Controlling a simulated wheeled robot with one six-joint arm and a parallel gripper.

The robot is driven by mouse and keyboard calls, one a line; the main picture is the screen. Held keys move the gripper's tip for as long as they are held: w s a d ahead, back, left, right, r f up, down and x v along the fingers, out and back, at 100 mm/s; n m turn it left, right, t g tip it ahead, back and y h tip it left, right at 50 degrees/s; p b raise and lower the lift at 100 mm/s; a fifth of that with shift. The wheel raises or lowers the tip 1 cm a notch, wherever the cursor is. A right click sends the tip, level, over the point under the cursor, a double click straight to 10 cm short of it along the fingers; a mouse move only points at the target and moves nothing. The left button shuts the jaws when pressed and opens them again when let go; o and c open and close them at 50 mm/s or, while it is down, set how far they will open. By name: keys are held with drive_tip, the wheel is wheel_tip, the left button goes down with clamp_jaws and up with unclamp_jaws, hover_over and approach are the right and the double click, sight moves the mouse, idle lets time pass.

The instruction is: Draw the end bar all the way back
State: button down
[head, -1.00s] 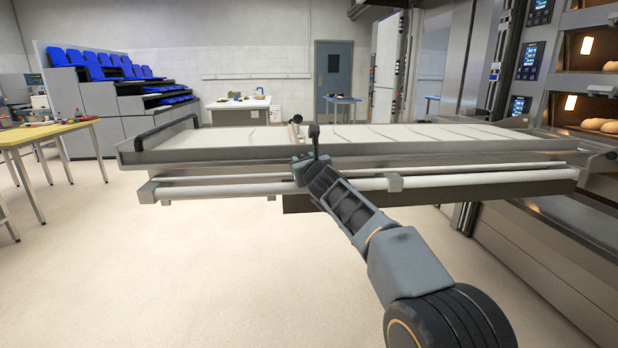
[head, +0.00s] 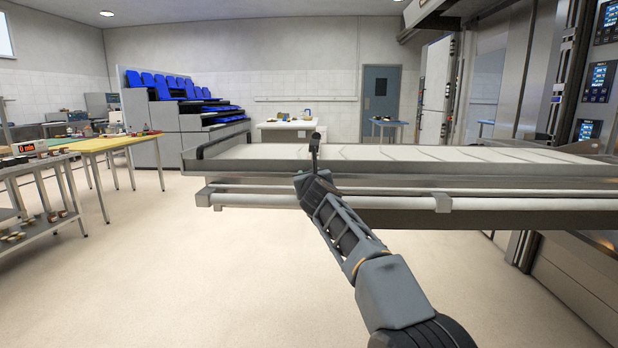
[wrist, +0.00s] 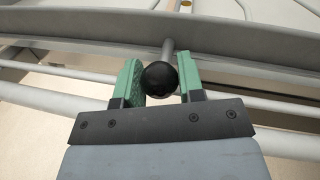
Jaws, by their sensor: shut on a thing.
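In the wrist view a round black knob (wrist: 160,78) on a short grey rod (wrist: 168,48) sits between the two green fingers of my gripper (wrist: 160,64). The fingers are shut on the knob. The rod runs to the long metal side of the loader. In the head view my gripper (head: 303,181) is at the near side of the loader (head: 400,168), nearer its left end than its right. The knob and most of the end bar are hidden there behind my arm. The loader's pale belt (head: 440,153) looks bare. A black handle (head: 222,139) stands at its left end.
A long rail (head: 255,200) runs along the loader's near side, with a bracket (head: 441,202) right of my arm. Ovens stand at the right. A cart (head: 38,180) and a yellow table (head: 110,144) stand at the left. The floor (head: 190,270) at lower left is clear.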

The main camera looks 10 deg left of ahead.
drive_tip(key=shift+a, duration=0.2)
drive_tip(key=c, duration=0.8)
unclamp_jaws()
drive_tip(key=shift+a, duration=0.15)
drive_tip(key=shift+o, duration=0.2)
drive_tip(key=shift+d, duration=0.2)
drive_tip(key=shift+s+f+b, duration=0.1)
drive_tip(key=shift+s+b, duration=0.15)
drive_tip(key=shift+b, duration=0.05)
drive_tip(key=b+v, duration=0.5)
drive_tip(key=v, duration=0.8)
drive_tip(key=shift+d, duration=0.15)
drive_tip(key=shift+s, duration=0.15)
